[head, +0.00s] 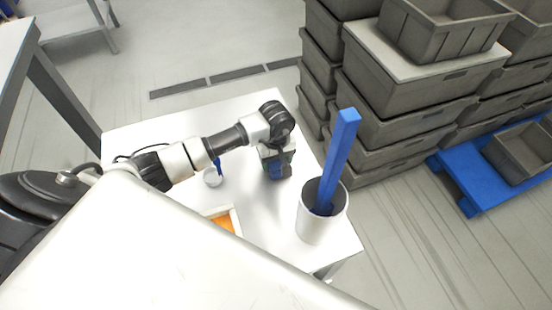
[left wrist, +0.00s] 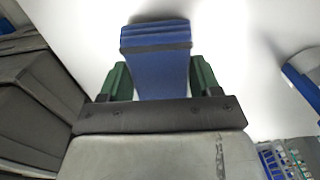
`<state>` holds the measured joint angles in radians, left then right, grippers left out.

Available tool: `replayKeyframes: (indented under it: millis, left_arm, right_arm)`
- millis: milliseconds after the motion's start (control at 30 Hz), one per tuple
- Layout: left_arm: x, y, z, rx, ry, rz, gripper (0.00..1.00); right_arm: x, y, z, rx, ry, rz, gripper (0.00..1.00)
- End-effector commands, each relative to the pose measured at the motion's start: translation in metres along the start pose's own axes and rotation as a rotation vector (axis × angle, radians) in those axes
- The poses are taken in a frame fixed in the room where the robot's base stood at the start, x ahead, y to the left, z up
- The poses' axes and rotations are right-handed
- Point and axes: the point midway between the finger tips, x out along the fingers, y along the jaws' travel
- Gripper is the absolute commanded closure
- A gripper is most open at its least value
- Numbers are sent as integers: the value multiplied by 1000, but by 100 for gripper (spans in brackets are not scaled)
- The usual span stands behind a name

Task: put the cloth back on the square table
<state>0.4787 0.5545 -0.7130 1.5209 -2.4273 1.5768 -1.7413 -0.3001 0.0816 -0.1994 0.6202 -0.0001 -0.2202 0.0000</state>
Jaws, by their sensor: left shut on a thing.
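The blue cloth (head: 276,172) is a small, thick folded piece at my left gripper, over the white square table (head: 258,212). In the left wrist view the cloth (left wrist: 158,72) stands out between two green fingers, with its folded edge at the far end. My left gripper (head: 279,163) is shut on it and hides part of it in the head view. I cannot tell whether the cloth touches the tabletop. In the left wrist view the left gripper (left wrist: 160,80) has pale surface beyond it. My right gripper is not in view.
A white bin (head: 311,222) with a tall blue bar (head: 340,155) stands at the table's right. Stacked grey crates (head: 398,116) stand close behind.

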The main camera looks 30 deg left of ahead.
Motion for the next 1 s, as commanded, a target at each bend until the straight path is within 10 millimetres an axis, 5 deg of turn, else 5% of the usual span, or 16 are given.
replayKeyframes:
  millis: [433, 467, 600, 1000]
  left_arm:
    - [12, 0, 0, 0, 1, 1, 63]
    - [12, 0, 0, 0, 1, 1, 35]
    - [10, 0, 0, 0, 0, 1, 14]
    - [4, 0, -1, 1, 2, 2, 11]
  right_arm:
    - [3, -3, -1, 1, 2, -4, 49]
    - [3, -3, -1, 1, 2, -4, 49]
    - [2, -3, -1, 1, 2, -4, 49]
    - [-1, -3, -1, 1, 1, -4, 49]
